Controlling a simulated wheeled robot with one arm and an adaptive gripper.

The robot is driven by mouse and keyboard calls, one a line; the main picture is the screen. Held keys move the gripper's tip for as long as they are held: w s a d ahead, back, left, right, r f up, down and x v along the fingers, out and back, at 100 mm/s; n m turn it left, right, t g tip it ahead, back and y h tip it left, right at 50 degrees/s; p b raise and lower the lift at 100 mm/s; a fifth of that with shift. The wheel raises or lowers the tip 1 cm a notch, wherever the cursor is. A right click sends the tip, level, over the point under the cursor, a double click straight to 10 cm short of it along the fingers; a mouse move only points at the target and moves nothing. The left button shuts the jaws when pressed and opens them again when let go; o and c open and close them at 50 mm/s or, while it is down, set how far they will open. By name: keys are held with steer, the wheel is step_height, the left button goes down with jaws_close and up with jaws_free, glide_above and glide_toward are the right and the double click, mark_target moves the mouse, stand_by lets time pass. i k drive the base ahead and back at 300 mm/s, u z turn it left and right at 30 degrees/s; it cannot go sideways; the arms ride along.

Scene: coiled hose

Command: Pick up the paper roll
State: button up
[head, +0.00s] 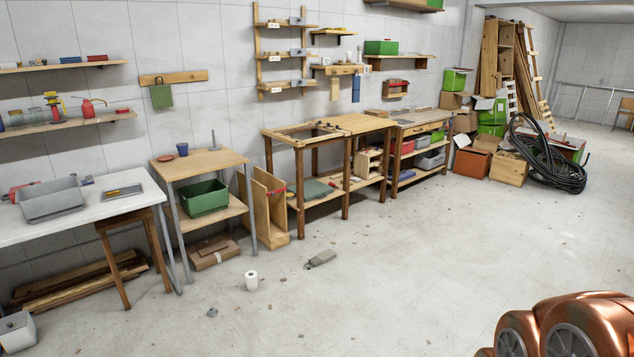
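A white paper roll (251,281) stands upright on the grey floor, left of the picture's middle. It is in front of the small wooden table and has clear floor around it. My gripper is not in view. Only copper-coloured rounded parts of my own body show at the bottom right, far from the roll.
A grey object (321,259) lies on the floor right of the roll. Behind stand a small table (203,163), a wooden workbench (355,124) and a white table (85,212). A coiled black hose (562,172) lies at the far right. The middle floor is mostly free, with small debris.

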mark_target(252, 280)
steer(key=u, duration=0.2)
steer(key=i, duration=2.15)
steer(key=u, duration=1.25)
steer(key=i, duration=1.7)
steer(key=u, duration=0.6)
